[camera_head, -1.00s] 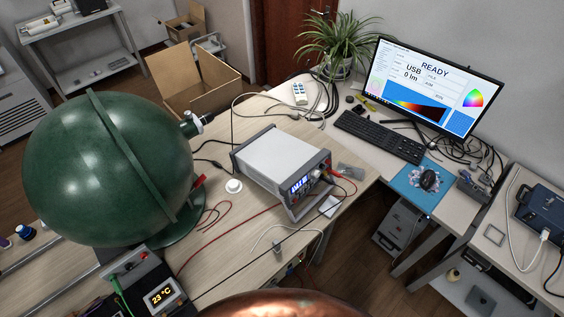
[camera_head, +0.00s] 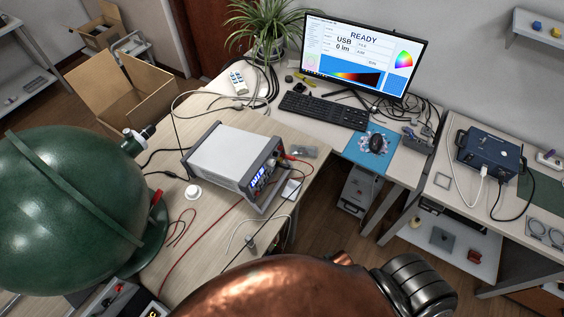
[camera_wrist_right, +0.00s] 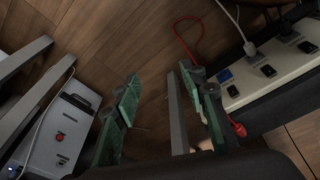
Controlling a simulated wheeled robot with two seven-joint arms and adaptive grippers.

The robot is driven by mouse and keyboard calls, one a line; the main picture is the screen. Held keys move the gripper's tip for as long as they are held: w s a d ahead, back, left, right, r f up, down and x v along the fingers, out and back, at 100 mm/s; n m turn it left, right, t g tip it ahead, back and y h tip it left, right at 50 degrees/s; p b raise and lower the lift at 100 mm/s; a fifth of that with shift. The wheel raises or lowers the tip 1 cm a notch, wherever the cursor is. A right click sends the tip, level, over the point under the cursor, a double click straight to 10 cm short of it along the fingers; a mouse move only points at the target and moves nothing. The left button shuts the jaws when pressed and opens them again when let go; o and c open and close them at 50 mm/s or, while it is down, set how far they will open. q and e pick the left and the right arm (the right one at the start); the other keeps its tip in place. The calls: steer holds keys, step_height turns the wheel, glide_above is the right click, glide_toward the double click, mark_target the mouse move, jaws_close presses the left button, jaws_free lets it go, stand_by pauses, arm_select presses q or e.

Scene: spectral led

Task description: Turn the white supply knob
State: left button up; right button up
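The power supply (camera_head: 232,155) is a grey-white box on the wooden desk in the head view, its front panel facing right and toward me. Its panel has a blue-lit display (camera_head: 258,178), and a small pale knob (camera_head: 270,163) shows beside it, too small to read its setting. No gripper is near the panel in the head view. My right gripper (camera_wrist_right: 166,100) shows in the right wrist view with its two green-padded fingers apart and nothing between them, above the wooden floor. My left gripper is not in view.
A large green sphere (camera_head: 60,210) stands left of the supply. Red leads (camera_head: 205,240) and a white round piece (camera_head: 193,192) lie on the desk. A monitor (camera_head: 365,52) and keyboard (camera_head: 323,110) are behind.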

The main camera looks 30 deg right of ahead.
mark_target(274, 163)
steer(key=w+d+r+t+h+p, duration=0.1)
steer(key=w+d+r, duration=0.15)
steer(key=r, duration=1.15)
steer(key=w+d+r+t+p, duration=0.1)
steer(key=w+r, duration=0.3)
steer(key=r, duration=0.9)
steer(key=w+d+r+n+t+h, duration=0.25)
steer(key=w+d+r+t, duration=0.2)
steer(key=w+r, duration=0.3)
steer(key=w+d+r+n+t+h, duration=0.1)
steer(key=w+d+r+n+t, duration=0.25)
steer(key=w+d+r, duration=0.35)
steer(key=w+a+r+n+t+y, duration=0.5)
steer(key=w+a+r+n, duration=0.35)
steer(key=n, duration=0.35)
steer(key=s+a+f+n+g+y, duration=0.2)
steer(key=a+f+n+g+y, duration=0.3)
steer(key=a+n+y, duration=0.65)
steer(key=w, duration=0.2)
steer(key=w+a+f+n+h+p, duration=0.1)
steer(key=w, duration=0.1)
steer(key=w+f+n+h, duration=0.1)
steer(key=w, duration=0.1)
steer(key=shift+a+n, duration=0.25)
steer(key=shift+a, duration=0.05)
